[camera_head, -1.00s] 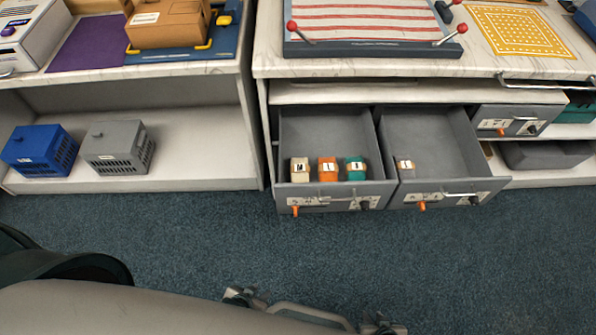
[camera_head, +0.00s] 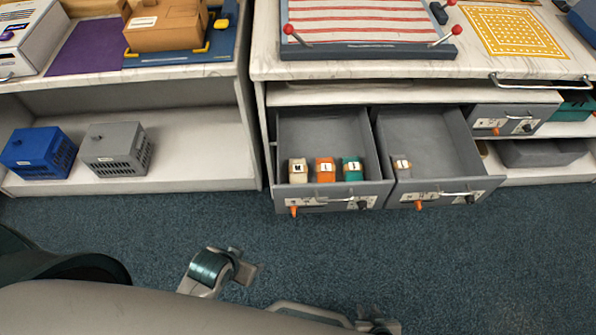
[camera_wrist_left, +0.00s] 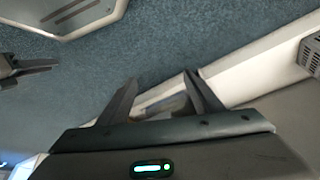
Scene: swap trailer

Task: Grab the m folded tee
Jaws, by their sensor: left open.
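The folded tee marked M (camera_head: 298,174) is a small beige bundle with a white label. It lies at the front left of the left open drawer (camera_head: 322,130). Beside it lie an orange folded tee (camera_head: 325,174), with a label that seems to read L, and a teal one (camera_head: 352,172). My left gripper (camera_head: 242,264) is over the carpet, in front of and below the drawers, apart from the tees. In the left wrist view its two fingers (camera_wrist_left: 160,98) are spread and empty. My right gripper (camera_head: 376,322) shows only partly at the bottom edge.
A second open drawer (camera_head: 425,140) holds a pale folded tee (camera_head: 402,168). The counter (camera_head: 275,66) overhangs the drawers. Blue (camera_head: 38,152) and grey (camera_head: 115,150) crates stand on the left shelf. Open carpet lies in front.

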